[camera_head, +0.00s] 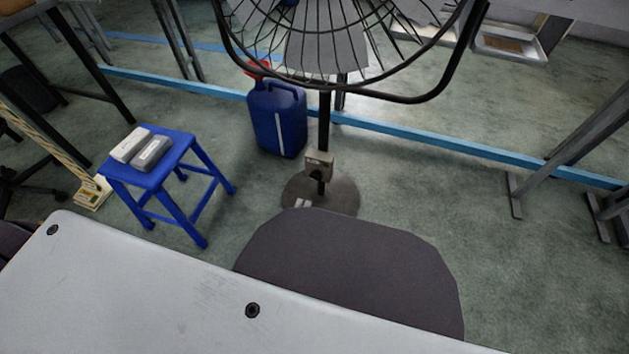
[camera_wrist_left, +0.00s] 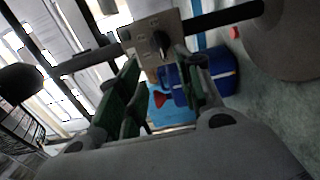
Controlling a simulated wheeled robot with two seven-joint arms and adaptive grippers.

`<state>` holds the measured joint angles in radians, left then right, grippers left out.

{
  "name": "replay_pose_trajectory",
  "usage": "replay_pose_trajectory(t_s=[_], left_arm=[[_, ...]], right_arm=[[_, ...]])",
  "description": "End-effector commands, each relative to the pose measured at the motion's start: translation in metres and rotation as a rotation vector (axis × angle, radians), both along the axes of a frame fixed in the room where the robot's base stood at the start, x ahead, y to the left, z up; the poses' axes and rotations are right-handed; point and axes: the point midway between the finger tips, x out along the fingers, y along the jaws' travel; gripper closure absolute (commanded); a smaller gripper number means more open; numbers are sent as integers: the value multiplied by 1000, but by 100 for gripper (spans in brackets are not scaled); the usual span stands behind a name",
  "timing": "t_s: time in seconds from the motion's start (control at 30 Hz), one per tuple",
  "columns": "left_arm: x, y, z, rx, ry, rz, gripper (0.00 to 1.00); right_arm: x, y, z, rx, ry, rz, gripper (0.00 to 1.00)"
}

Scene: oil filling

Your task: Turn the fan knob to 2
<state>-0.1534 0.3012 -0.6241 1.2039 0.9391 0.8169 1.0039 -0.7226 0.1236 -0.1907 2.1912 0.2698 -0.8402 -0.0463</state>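The black fan knob (camera_wrist_left: 160,43) is on the face of a beige control box (camera_wrist_left: 151,42) on the fan's pole. In the left wrist view the pole runs sideways across the picture. My left gripper (camera_wrist_left: 160,76) is open, its two green-padded fingers apart and pointing toward the box. The knob shows just beyond and between the fingertips; I cannot tell whether they touch it. In the head view the control box (camera_head: 318,163) sits low on the pole, above the round base (camera_head: 340,196). The number at the knob is too small to read. My right gripper is not in view.
The fan's wire cage (camera_head: 345,50) hangs over the pole. A blue jug (camera_head: 277,120) with a red cap stands behind it to the left. A blue stool (camera_head: 176,158) with two grey boxes stands farther left.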

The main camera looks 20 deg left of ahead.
Motion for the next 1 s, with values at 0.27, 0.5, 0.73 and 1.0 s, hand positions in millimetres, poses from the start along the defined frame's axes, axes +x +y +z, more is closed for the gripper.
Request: replay_pose_trajectory(t_s=[0.27, 0.5, 0.73, 1.0], left_arm=[[6, 0, 0, 1, -1, 0, 64], [28, -1, -1, 0, -1, 0, 64], [55, -2, -1, 1, -1, -1, 64], [87, -3, -1, 0, -1, -1, 64]], right_arm=[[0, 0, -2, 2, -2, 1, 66], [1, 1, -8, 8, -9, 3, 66], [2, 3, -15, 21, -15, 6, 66], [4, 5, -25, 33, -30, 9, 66]])
